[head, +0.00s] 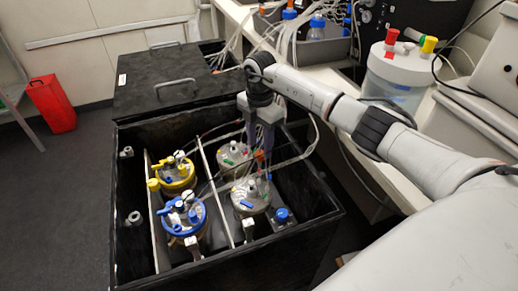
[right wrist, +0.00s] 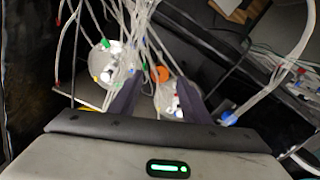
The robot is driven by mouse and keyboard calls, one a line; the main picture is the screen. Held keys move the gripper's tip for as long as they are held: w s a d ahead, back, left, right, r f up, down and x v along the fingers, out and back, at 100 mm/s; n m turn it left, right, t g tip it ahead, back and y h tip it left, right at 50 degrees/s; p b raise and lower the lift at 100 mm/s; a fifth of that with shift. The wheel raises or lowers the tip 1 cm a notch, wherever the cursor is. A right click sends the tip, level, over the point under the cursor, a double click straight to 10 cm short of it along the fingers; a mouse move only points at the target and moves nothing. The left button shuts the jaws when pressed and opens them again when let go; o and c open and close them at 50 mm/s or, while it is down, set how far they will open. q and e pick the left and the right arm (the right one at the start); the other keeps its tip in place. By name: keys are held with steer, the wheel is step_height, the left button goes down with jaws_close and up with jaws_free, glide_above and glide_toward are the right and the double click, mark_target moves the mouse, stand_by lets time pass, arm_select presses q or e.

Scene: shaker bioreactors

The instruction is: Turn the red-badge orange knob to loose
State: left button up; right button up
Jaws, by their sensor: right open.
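The orange knob (head: 259,155) is small and sits among the tubes over the right-hand vessels in the black box. In the right wrist view the orange knob (right wrist: 162,74) shows between my two fingertips, a little towards the far side. I cannot make out a red badge on it. My right gripper (head: 260,146) points down into the box, just above the knob. In the right wrist view my right gripper (right wrist: 159,80) is open, its dark fingers apart with tubes around them. I cannot tell whether a finger touches the knob. My left gripper is not in view.
The black box (head: 325,212) holds a yellow-collared vessel (head: 177,182), a blue-collared vessel (head: 197,218) and grey-lidded vessels (head: 248,194). Loose tubes (head: 298,157) cross near my right gripper. A black lid with handles (head: 172,85) lies behind. A pale bench (head: 240,14) stands to the right.

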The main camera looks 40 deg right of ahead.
mark_target(260, 153)
steer(key=shift+f, duration=1.6)
steer(key=shift+c, duration=0.4)
steer(key=c, duration=1)
steer(key=shift+o, duration=0.2)
